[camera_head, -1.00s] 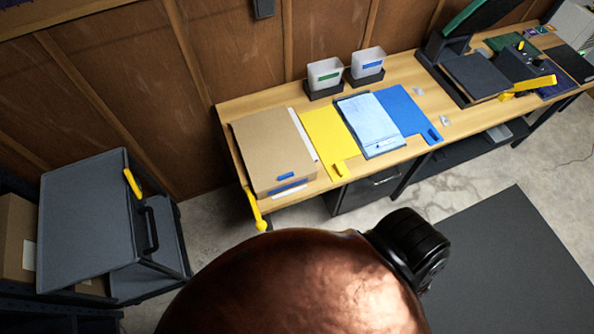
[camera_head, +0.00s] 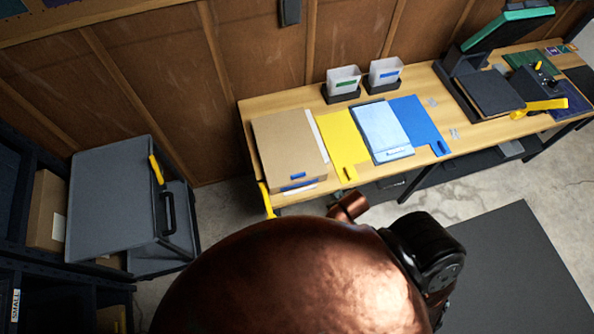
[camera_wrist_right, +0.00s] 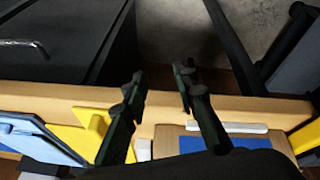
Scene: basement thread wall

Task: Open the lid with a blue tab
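A brown cardboard box with a flat lid (camera_head: 280,138) sits at the left end of the wooden table in the head view. A blue tab (camera_head: 298,175) is at the lid's front edge, and the lid looks shut. In the right wrist view, a blue patch (camera_wrist_right: 212,144) shows on the cardboard (camera_wrist_right: 172,140), partly hidden by my gripper. My right gripper (camera_wrist_right: 160,82) is open and empty, its fingers apart above the table's front edge near the box. It is hidden in the head view. My left gripper is not in view.
A yellow folder (camera_head: 343,137), a light blue clipboard (camera_head: 383,132) and a blue folder (camera_head: 416,122) lie right of the box. Two bins (camera_head: 343,80) stand behind. A grey cart (camera_head: 112,195) is at the left. A dark mat (camera_head: 520,262) covers the floor at the right.

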